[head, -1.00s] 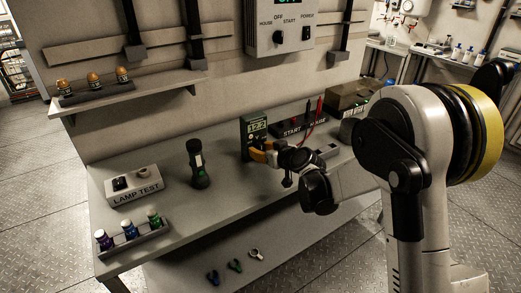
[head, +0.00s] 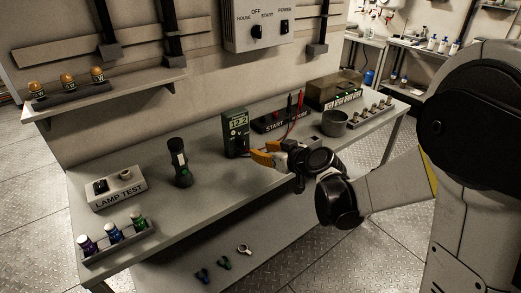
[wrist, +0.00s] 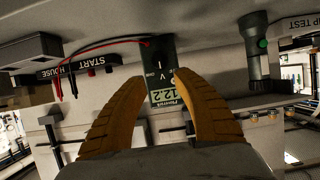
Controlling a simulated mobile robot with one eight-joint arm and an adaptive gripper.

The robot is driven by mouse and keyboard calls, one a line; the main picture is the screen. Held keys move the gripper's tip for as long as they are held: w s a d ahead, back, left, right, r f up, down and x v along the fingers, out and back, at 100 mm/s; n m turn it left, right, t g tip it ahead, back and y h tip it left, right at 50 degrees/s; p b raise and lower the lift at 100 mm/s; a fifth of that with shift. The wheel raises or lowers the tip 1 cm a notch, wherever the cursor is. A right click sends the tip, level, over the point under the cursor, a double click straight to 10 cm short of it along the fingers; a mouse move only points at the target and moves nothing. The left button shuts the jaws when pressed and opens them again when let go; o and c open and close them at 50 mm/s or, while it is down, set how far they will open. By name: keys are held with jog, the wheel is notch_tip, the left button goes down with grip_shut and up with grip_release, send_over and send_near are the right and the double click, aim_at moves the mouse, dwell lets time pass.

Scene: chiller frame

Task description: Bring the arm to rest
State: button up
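My gripper (head: 262,157) hangs above the grey workbench (head: 210,205), in front of and a little right of the green multimeter (head: 236,135). In the wrist view its two orange fingers (wrist: 158,95) stand apart with nothing between them, and the multimeter (wrist: 162,65) shows beyond the gap, reading about 12.2. The arm reaches in from the right in the head view, bent at the elbow. The gripper looks clear of the bench top, though the exact gap to the multimeter is hard to tell.
A black flashlight (head: 180,163), a lamp test box (head: 117,188) and a rack of coloured bottles (head: 118,240) stand at left. A START/HOUSE block (head: 272,124) with red and black probes, a grey cup (head: 334,123) and a case (head: 334,88) stand at right. Small clips lie on the lower shelf (head: 190,255).

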jog(key=shift+s, duration=0.1)
jog(key=s+d+r+m+g+h, duration=0.1)
jog(key=s+d, duration=0.4)
jog(key=s, duration=0.5)
jog(key=s+d+r+m+g+h, duration=0.1)
jog(key=s+d+m+h, duration=0.2)
jog(key=s, duration=0.6)
jog(key=s+d+r+m+g+h, duration=0.1)
jog(key=s+d+m+g+h, duration=0.1)
jog(key=s+d, duration=0.5)
jog(key=s+h, duration=0.1)
jog(key=s, duration=0.2)
jog(key=shift+s+d+m, duration=0.3)
jog(key=shift+m, duration=0.1)
